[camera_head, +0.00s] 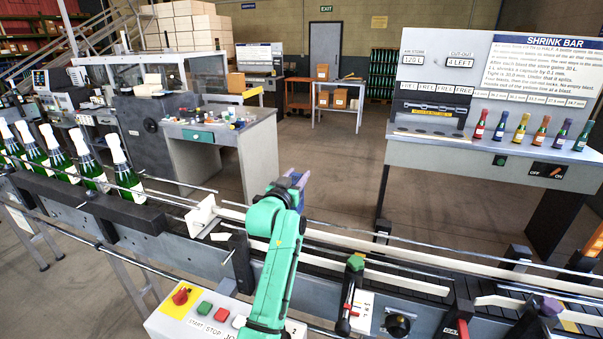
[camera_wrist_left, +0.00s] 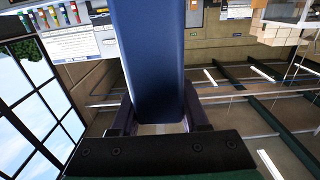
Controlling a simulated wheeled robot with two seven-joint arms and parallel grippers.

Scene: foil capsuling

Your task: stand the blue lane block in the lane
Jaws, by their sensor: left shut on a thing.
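The blue lane block (camera_wrist_left: 150,60) fills the upper middle of the left wrist view, its long face running between my two fingers. My left gripper (camera_wrist_left: 157,115) is shut on it. In the head view my green left arm reaches up over the conveyor; the block (camera_head: 303,180) shows as a small blue-violet patch beyond the wrist, mostly hidden. The lane (camera_head: 400,277) is the dark conveyor bed between pale rails; the block appears held above it, though its exact height cannot be told. My right gripper is out of view.
Green foil-topped bottles (camera_head: 88,163) stand in a row on the conveyor at left. A white block-like piece (camera_head: 203,212) stands on the line left of my arm. A control box (camera_head: 205,312) is in front. A bench with coloured small bottles (camera_head: 521,128) is at back right.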

